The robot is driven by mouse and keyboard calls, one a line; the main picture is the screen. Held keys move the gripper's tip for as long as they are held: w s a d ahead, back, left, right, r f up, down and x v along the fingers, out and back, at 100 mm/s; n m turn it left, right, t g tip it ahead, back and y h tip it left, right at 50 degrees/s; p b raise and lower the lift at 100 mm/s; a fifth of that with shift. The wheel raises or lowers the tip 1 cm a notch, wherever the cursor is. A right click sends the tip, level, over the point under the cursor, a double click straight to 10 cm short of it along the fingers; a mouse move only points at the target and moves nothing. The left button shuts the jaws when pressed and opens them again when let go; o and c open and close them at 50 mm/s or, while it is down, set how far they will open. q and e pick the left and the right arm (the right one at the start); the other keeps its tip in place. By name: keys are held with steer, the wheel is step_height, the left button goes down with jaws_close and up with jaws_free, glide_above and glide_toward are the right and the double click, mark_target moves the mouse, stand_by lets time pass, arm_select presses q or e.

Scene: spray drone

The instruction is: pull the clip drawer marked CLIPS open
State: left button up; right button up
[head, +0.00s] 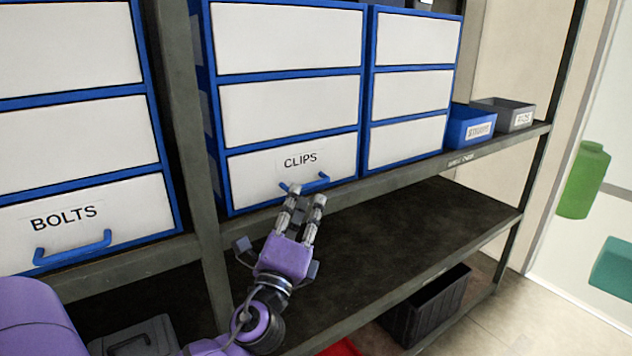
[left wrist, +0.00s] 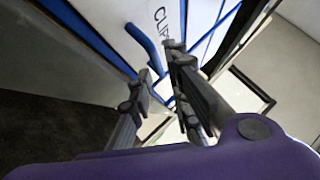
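The clip drawer (head: 262,178) is the white bottom drawer marked CLIPS in the middle blue-framed cabinet. Its front looks flush with the cabinet, so it appears shut. Its blue handle (head: 323,178) is low on the front and partly hidden by my fingers. My left gripper (head: 306,194) is open, with its fingertips at the handle. In the left wrist view the handle (left wrist: 146,46) runs down toward the gap between the fingers (left wrist: 160,62). I cannot tell whether they touch it. My right gripper is not in view.
The BOLTS drawer (head: 105,212) with its own handle is to the left, past a grey shelf post (head: 186,120). Blue (head: 470,127) and grey (head: 508,113) bins stand right on the shelf. The lower shelf (head: 410,235) is bare; a black crate (head: 428,306) sits below it.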

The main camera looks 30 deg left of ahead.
mark_target(312, 185)
arm_select(q)
steer(key=p+x, duration=0.1)
steer(key=x, duration=0.5)
steer(key=shift+f, duration=0.1)
steer(key=shift+w, duration=0.1)
jaws_close()
